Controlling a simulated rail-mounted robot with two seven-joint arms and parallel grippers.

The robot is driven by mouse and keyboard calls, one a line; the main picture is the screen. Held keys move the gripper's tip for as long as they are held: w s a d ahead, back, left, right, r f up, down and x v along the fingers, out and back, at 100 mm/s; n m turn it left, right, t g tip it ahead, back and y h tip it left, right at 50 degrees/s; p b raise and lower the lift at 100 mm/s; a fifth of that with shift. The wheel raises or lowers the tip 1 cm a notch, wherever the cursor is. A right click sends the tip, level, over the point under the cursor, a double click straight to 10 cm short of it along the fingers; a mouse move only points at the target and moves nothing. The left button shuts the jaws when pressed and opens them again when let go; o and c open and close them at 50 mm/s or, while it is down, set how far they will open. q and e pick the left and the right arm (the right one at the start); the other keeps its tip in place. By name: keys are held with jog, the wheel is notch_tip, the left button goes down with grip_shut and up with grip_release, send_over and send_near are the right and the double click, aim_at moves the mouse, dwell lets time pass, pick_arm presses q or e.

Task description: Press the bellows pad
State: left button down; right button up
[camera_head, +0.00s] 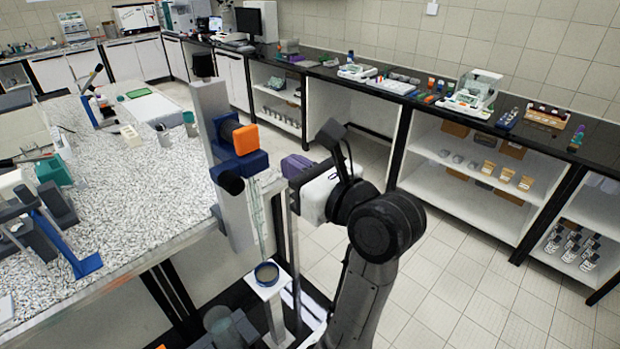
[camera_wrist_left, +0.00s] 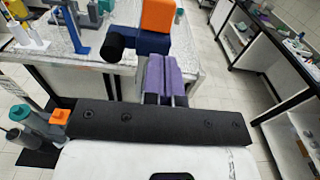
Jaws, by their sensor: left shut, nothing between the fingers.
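My left gripper (camera_head: 294,167) has purple fingers, pressed together with nothing between them, and points left in the head view. The fingers also show in the left wrist view (camera_wrist_left: 162,75). An orange block (camera_head: 245,138) sits in a blue holder (camera_head: 240,163) on a grey upright post, left of the fingertips and a little above them. It shows in the left wrist view (camera_wrist_left: 158,15) beyond the fingers, apart from them as far as I can see. I cannot tell which part is the bellows pad. My right gripper is out of view.
A round dish (camera_head: 266,275) stands on a small white platform below the holder. The speckled table (camera_head: 140,190) with several tools is at left. A dark counter (camera_head: 420,95) with balances and shelves runs along the right. Tiled floor (camera_head: 450,290) is open at right.

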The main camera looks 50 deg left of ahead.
pick_arm(q)
jog(key=shift+d, duration=1.65)
jog(key=shift+w, duration=0.1)
